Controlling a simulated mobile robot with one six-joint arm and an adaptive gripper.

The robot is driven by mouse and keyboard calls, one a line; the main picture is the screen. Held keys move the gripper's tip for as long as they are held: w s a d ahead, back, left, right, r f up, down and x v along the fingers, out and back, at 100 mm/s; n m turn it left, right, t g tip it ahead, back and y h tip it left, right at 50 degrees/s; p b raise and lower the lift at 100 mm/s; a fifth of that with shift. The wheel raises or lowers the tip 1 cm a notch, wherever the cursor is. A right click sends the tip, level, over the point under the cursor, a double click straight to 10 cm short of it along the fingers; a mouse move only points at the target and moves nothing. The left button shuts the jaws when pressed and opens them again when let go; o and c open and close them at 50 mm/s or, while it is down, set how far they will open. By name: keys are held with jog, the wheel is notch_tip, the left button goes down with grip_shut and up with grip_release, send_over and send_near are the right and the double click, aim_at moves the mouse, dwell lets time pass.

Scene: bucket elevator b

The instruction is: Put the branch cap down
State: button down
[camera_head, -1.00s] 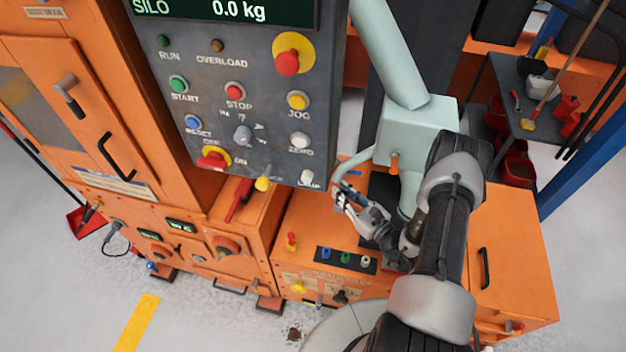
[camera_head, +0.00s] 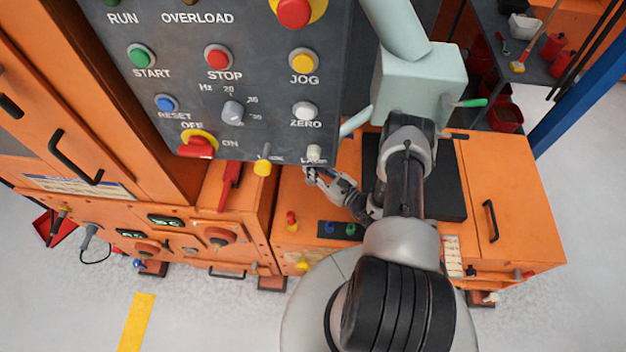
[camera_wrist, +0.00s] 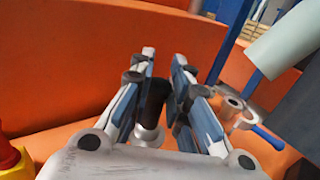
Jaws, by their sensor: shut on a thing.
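My gripper (camera_head: 314,176) is just under the lower edge of the control panel, at the left part of the orange cabinet's top in the head view. In the wrist view my gripper (camera_wrist: 164,58) has its two blue-padded fingers on either side of a dark cylinder with a pale collar, which looks like the branch cap (camera_wrist: 156,100). The gripper is shut on it. In the head view the cap is too small and too hidden to make out. I cannot tell whether it touches any surface below.
The grey control panel (camera_head: 235,75) overhangs close to my gripper. A pale green chute box (camera_head: 415,82) stands behind my arm, over a black plate (camera_head: 448,190) on the cabinet (camera_head: 520,220). A ring fitting with a blue lever (camera_wrist: 236,108) shows in the wrist view.

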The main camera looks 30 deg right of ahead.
jog(key=shift+f+b, duration=1.05)
jog(key=shift+f, duration=1.75)
jog(key=shift+f, duration=0.1)
jog(key=c, duration=1.5)
grip_release()
jog(key=shift+f, duration=0.1)
jog(key=shift+r, duration=0.2)
jog(key=p+v, duration=0.2)
jog(key=v, duration=0.8)
jog(key=shift+s+d, duration=0.2)
jog(key=shift+s, duration=0.1)
jog(key=shift+s+d, duration=0.15)
jog(key=shift+s, duration=0.45)
